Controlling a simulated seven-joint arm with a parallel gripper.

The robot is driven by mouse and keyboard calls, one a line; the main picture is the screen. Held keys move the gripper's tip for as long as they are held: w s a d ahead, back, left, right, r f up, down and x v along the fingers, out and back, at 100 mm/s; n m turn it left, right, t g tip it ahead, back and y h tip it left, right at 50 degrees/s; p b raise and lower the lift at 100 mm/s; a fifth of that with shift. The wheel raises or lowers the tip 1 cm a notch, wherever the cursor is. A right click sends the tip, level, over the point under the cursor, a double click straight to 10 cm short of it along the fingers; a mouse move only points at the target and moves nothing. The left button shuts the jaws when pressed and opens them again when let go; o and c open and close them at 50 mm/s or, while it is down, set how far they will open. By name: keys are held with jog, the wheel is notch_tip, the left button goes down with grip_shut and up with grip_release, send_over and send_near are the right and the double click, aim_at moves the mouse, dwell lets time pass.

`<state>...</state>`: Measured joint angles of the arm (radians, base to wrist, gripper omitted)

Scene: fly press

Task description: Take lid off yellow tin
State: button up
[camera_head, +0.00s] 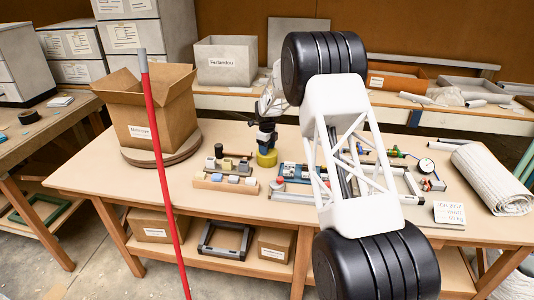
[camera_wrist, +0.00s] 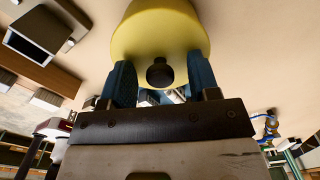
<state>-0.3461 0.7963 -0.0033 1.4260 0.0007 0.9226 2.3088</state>
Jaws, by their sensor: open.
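The yellow tin (camera_head: 267,158) stands on the table in the middle of the head view, directly below my gripper (camera_head: 266,138). In the wrist view, its round yellow top (camera_wrist: 160,30) fills the upper middle, with a dark round knob (camera_wrist: 160,73) on it. My gripper (camera_wrist: 160,82) is open, with one blue finger on each side of the knob. I see a gap between the knob and each finger. The seam between lid and tin is not clear. My arm and gripper hide part of the tin's upper side in the head view.
A wooden block with small pieces (camera_head: 226,182) lies left of the tin. A cardboard box (camera_head: 150,110) on a round board stands further left. A red pole (camera_head: 160,165) crosses the left foreground. The table's front left is clear.

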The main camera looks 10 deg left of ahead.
jog(key=c, duration=1)
jog(key=shift+r, duration=0.15)
jog(key=shift+r, duration=0.8)
notch_tip(320, 180, up, 2)
jog(key=s+d, duration=0.2)
jog(key=s, duration=0.5)
jog(key=s+d+r, duration=0.1)
jog(key=s+d, duration=0.2)
jog(key=s, duration=0.5)
jog(key=shift+d, duration=0.15)
